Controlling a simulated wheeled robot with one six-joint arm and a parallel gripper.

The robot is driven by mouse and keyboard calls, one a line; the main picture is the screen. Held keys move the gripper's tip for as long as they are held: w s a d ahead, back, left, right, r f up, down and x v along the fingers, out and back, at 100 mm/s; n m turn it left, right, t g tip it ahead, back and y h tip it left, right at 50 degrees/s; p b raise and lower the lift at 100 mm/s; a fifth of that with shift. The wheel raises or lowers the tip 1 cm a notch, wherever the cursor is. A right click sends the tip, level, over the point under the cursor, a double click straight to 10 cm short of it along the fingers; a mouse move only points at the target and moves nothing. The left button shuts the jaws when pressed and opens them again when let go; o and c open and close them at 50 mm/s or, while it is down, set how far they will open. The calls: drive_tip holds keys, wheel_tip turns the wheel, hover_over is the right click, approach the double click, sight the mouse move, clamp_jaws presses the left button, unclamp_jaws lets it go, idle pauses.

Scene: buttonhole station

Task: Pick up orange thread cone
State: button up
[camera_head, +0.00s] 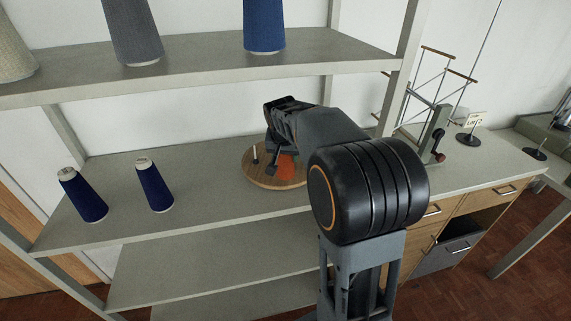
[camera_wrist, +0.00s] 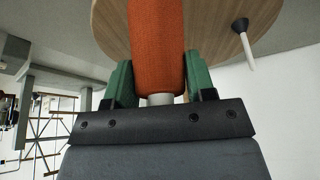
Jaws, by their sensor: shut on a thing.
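The orange thread cone (camera_wrist: 157,45) fills the middle of the wrist view, with its pale end (camera_wrist: 160,99) toward my gripper. In the head view only a small orange part (camera_head: 287,167) shows below my gripper; the rest is hidden by my arm. My gripper (camera_wrist: 160,82) is shut on the cone, with one green finger on each side of it. The cone is at the round wooden board (camera_head: 256,181); whether it touches the board I cannot tell.
A short peg with a dark base (camera_wrist: 243,40) stands on the board beside the cone. Two dark blue cones (camera_head: 82,196) (camera_head: 154,187) stand on the same shelf (camera_head: 215,170) to the left. Grey (camera_head: 135,30) and blue (camera_head: 264,25) cones stand on the shelf above.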

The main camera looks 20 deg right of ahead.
drive_tip(key=shift+c, duration=0.5)
drive_tip(key=shift+r, duration=0.1)
